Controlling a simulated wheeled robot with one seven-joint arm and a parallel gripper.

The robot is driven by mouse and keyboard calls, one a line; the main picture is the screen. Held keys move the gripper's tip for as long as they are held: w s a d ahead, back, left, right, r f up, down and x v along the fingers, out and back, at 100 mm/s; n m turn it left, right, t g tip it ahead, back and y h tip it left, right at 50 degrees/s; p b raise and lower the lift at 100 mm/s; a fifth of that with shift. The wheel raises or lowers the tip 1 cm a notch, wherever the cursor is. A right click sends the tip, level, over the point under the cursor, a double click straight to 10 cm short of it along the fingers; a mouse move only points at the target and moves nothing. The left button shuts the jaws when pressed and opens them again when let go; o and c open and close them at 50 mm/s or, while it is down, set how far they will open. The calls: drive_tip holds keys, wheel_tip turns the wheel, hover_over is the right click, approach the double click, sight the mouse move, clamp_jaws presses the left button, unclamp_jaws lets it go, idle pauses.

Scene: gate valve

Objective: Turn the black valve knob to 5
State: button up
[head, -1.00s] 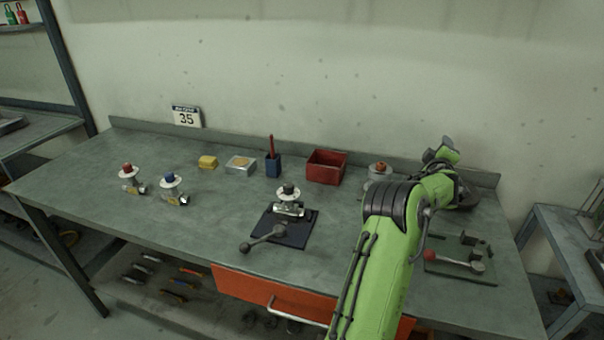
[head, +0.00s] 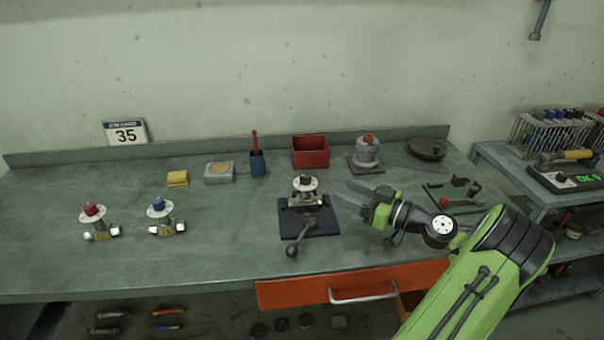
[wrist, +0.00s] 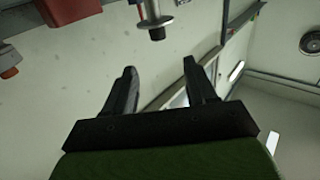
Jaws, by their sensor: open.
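The black valve knob (head: 306,178) sits on a white dial disc on top of a metal valve (head: 307,202). The valve is held in a vise with a dark base plate (head: 322,226) on the workbench, and the vise's ball-ended handle points toward the front. The dial's markings are too small to read. My gripper (head: 347,193) is open and empty, just to the right of the valve and apart from it, its fingers pointing left. In the wrist view its two fingers (wrist: 160,72) are spread with nothing between them, and a metal threaded part shows beyond them at the top.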

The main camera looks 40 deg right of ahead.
sight(299, 181)
drive_tip(key=b+x, duration=0.1)
drive_tip(key=x, duration=1.4)
drive_tip(key=shift+w+f, duration=0.1)
drive_tip(key=shift+d, duration=0.1)
drive_tip(key=shift+c, duration=0.4)
drive_tip(key=c, duration=0.9)
drive_tip(key=shift+f+n+y, duration=0.1)
drive_tip(key=shift+n+y, duration=0.2)
drive_tip(key=shift+y, duration=0.2)
drive_tip(key=shift+n+g+y, duration=0.5)
drive_tip(key=shift+n+y, duration=0.2)
drive_tip(key=shift+y, duration=0.3)
